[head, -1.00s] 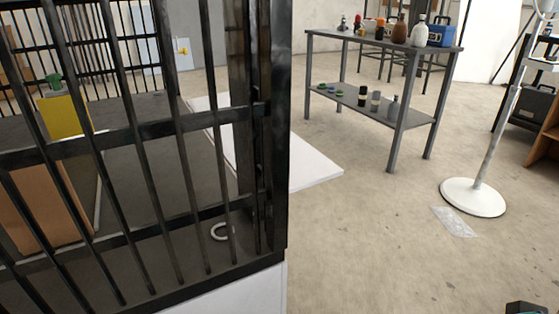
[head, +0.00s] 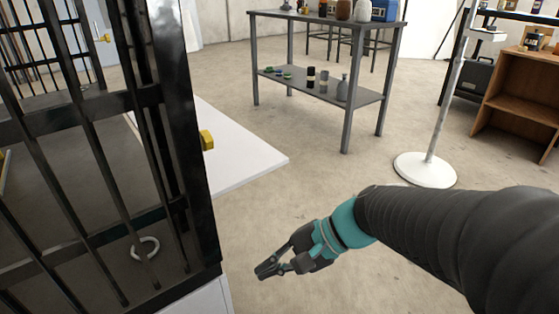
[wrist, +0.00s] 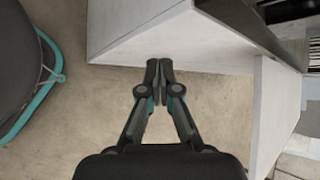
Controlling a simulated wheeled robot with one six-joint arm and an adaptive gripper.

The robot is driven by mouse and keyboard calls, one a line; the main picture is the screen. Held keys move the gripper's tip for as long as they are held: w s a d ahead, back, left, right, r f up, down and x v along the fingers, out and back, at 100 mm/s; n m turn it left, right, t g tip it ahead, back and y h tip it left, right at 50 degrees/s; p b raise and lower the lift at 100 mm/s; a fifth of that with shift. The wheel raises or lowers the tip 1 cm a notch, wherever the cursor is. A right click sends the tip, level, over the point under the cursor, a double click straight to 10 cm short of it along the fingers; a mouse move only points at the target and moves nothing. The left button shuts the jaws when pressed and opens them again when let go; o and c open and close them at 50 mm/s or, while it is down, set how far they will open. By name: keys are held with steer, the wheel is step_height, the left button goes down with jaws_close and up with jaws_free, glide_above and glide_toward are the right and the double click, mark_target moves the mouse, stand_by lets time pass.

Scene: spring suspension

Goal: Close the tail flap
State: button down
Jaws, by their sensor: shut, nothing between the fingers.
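A flat white panel (head: 235,160), which looks like the tail flap, sticks out level from behind the black barred cage. The cage hides its left part. My gripper (head: 266,270) is shut and empty, low over the floor, in front of the panel and to the right of the cage's corner. In the wrist view my fingertips (wrist: 165,64) are together just below the edge of a white body (wrist: 170,30); I cannot tell whether they touch it. Another pale panel (wrist: 276,110) stands out at the right of that view, apart from the fingers.
A grey metal table (head: 325,18) stands behind, a white round stand base (head: 425,170) at right. Bare floor lies between.

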steer(key=w+a+m+t+y+b, duration=0.1)
steer(key=w+a+m+y, duration=0.1)
steer(key=w+m+y, duration=0.3)
steer(key=m+t+h+b, duration=0.3)
steer(key=m+t, duration=1.2)
steer(key=m, duration=0.1)
glide_toward(283, 165)
steer(key=w+f, duration=0.3)
steer(key=f, duration=0.4)
steer(key=shift+w+a+r, duration=0.9)
steer(key=shift+w+r, duration=0.25)
steer(key=shift+w, duration=0.2)
steer(key=shift+w+a+r, duration=0.9)
steer(key=shift+w+r, duration=0.25)
steer(key=shift+w, duration=0.2)
steer(key=shift+w+a+r, duration=0.95)
steer(key=shift+w+r, duration=0.2)
steer(key=shift+w, duration=0.2)
steer(key=shift+d, duration=0.1)
